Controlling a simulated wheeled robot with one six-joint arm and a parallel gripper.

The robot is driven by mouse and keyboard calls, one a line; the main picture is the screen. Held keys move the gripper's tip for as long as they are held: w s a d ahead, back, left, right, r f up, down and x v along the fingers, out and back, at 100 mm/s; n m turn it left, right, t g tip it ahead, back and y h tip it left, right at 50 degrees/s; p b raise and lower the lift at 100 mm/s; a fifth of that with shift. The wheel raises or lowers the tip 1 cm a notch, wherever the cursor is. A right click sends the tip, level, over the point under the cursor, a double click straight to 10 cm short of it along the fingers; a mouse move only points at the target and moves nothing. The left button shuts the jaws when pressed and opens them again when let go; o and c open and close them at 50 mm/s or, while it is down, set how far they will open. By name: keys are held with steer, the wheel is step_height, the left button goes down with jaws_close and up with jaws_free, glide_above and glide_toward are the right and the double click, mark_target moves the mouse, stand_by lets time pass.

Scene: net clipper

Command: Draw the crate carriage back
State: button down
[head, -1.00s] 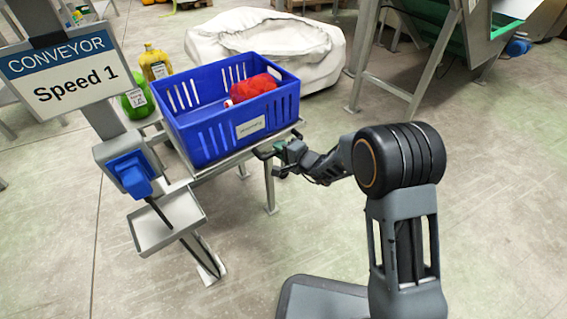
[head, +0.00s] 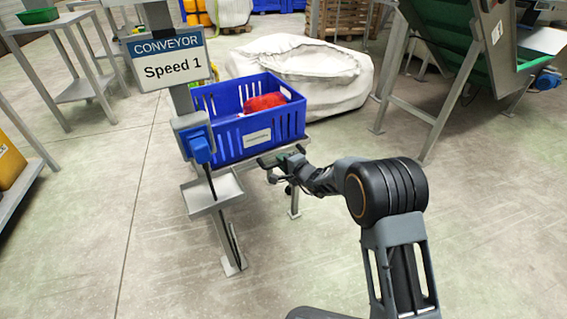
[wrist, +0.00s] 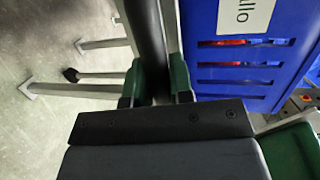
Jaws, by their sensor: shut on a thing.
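The blue slotted crate (head: 222,143) sits on a grey metal carriage (head: 291,146) behind the sign post. A red netted bundle (head: 265,102) lies inside it. My gripper (head: 281,159) is at the carriage's front right, just below the crate. In the wrist view its green-padded fingers (wrist: 158,85) are shut on a dark bar, the carriage handle (wrist: 147,35), which runs between them. The crate's slotted side and white label also show there, on the right (wrist: 290,75). The carriage's left part is hidden behind the post and crate.
A post with a "Conveyor Speed 1" sign (head: 170,62), a blue box (head: 199,146) and a grey tray (head: 212,192) stands in front of the crate's left end. A pale covered sack (head: 335,75) lies behind. The floor at front left is clear.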

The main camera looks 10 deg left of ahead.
steer(key=shift+s+a, duration=0.15)
steer(key=c, duration=1.2)
jaws_free()
steer(key=shift+s+a, duration=0.1)
steer(key=shift+a, duration=0.05)
steer(key=shift+c, duration=0.2)
steer(key=shift+o, duration=1.1)
steer(key=p+v, duration=0.4)
steer(key=v, duration=0.9)
steer(key=shift+d, duration=0.45)
steer(key=shift+s, duration=0.1)
